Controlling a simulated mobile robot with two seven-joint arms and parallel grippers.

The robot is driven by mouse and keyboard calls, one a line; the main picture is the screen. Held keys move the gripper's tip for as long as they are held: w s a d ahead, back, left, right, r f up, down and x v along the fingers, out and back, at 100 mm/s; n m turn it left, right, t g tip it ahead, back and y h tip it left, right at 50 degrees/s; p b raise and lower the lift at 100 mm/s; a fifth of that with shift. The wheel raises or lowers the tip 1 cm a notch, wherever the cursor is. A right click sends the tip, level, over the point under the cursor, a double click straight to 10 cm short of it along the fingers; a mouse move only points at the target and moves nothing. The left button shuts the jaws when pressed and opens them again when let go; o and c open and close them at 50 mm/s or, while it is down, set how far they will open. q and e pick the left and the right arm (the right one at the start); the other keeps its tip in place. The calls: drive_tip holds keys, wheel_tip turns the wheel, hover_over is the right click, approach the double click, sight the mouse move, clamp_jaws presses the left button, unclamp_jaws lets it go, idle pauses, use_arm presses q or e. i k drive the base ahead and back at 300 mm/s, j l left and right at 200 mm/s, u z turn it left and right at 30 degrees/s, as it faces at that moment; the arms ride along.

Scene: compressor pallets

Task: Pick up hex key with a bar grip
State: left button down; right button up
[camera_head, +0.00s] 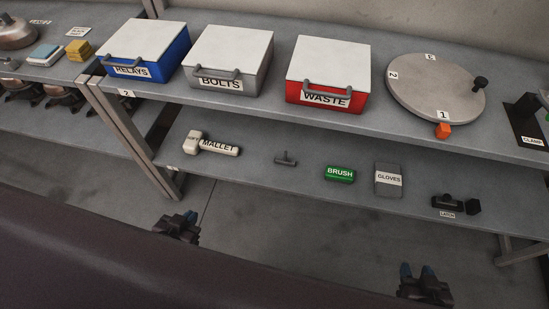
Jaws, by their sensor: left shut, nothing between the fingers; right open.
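A small dark grey piece with a bar-shaped grip (285,158), which looks like the hex key, lies on the lower shelf between the mallet and the brush. Its shaft is too small to make out clearly. My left gripper (190,218) is shut and empty, in front of the lower shelf at the left, below and left of the hex key. My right gripper (417,270) is open and empty, in front of the shelf at the lower right. Both grippers are apart from the hex key.
On the lower shelf (258,178) are a mallet (212,145), green brush (340,174), gloves (389,178) and latch (448,202). Above stand blue (176,62), grey (262,75) and red (358,92) lidded boxes and a turntable (436,85). A shelf post (140,145) stands left.

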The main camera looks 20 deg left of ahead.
sight(284, 161)
drive_tip(key=i+j, duration=0.1)
drive_tip(key=j, duration=1.5)
